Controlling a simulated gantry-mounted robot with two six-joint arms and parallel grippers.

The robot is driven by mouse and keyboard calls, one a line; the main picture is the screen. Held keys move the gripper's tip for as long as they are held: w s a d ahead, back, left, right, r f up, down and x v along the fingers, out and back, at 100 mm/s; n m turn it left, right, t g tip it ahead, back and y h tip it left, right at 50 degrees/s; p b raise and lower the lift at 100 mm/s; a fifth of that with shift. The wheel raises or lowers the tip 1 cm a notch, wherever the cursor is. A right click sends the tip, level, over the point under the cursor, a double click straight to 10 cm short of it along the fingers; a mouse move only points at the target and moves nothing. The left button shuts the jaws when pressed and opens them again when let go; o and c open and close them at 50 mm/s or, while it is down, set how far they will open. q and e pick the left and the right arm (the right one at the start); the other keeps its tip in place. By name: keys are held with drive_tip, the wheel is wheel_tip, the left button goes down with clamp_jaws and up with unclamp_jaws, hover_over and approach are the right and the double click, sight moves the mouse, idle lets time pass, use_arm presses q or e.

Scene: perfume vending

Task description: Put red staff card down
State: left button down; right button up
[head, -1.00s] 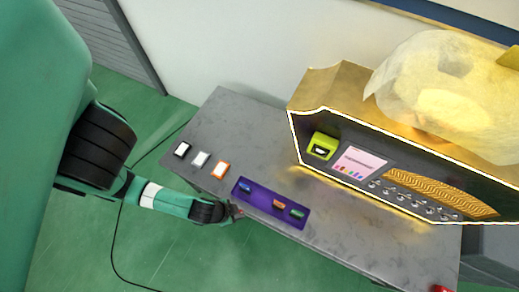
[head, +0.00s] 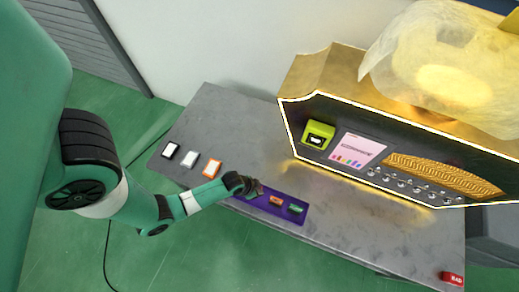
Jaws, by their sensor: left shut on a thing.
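My left gripper (head: 256,188) is over the left end of the purple tray (head: 290,219) on the grey table. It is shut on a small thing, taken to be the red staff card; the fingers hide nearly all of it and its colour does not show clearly. An orange item (head: 276,201) and a green item (head: 296,208) lie in the right half of the tray. The left part of the tray is partly hidden by the gripper. My right gripper is not in view.
Black-, white- and orange-framed cards (head: 211,168) lie in a row on the table's left. The gold-topped vending machine (head: 330,75) stands behind, with a lime-green reader (head: 318,135) on its front. A red block (head: 453,278) sits at the right front corner. The table before the machine is clear.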

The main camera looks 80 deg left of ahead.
use_arm(q)
drive_tip(key=shift+w+a+f+b, duration=0.1)
drive_tip(key=shift+f+b, duration=0.4)
drive_tip(key=shift+f, duration=0.4)
drive_tip(key=shift+w+a+f+b, duration=0.1)
drive_tip(key=shift+f+b, duration=0.35)
drive_tip(key=shift+f, duration=0.45)
drive_tip(key=shift+f, duration=0.15)
drive_tip(key=c, duration=1)
unclamp_jaws()
drive_tip(key=p+v, duration=0.7)
drive_tip(key=v, duration=0.5)
drive_tip(key=shift+d, duration=0.1)
drive_tip(key=shift+w+r, duration=0.1)
drive_tip(key=shift+r, duration=0.15)
